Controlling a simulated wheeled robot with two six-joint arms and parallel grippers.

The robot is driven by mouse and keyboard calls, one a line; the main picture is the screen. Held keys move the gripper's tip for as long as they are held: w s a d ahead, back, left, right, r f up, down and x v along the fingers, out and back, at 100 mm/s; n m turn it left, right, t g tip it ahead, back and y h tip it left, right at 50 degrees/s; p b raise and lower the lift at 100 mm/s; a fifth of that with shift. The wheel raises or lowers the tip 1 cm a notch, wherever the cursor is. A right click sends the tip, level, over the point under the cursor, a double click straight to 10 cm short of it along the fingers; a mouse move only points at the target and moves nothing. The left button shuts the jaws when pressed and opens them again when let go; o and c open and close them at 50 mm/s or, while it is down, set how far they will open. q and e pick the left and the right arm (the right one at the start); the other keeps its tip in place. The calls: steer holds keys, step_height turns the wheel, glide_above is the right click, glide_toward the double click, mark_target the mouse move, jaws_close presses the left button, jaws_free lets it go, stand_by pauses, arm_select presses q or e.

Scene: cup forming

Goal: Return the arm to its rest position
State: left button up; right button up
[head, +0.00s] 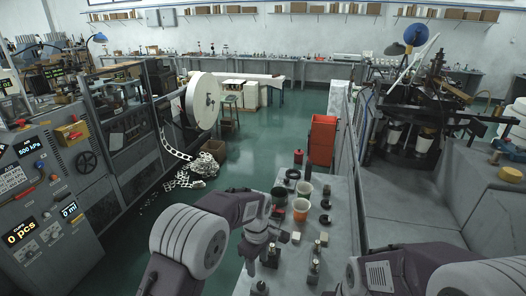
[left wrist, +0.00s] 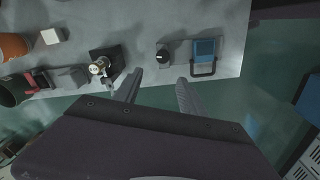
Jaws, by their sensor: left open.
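My left gripper (head: 262,245) is over the near left side of the grey workbench (head: 345,215) in the head view. In the left wrist view the gripper (left wrist: 161,88) has its two fingers apart, with nothing between them. The fingertips are near the bench edge, with green floor below. My left arm (head: 195,240) comes in from the lower left and bends toward the bench. My right arm (head: 400,272) shows at the lower right; its gripper does not show.
The bench holds an orange cup (head: 301,209), a green cup (head: 279,197), dark rings (head: 292,174) and small fixtures. A red bin (head: 322,139) stands beyond; machines flank the green floor.

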arm_select(q)
steer(key=s+a+r+t, duration=0.1)
steer(key=s+a+r, duration=0.2)
steer(key=a, duration=0.4)
steer(key=s+a+r, duration=0.4)
steer(key=a, duration=0.2)
steer(key=s+a+f+m, duration=0.3)
steer(key=s+f+m, duration=0.2)
steer(key=s+m, duration=0.5)
steer(key=shift+s+f+m, duration=0.25)
steer(key=shift+s+m, duration=0.05)
steer(key=shift+s, duration=0.2)
steer(key=shift+s, duration=0.15)
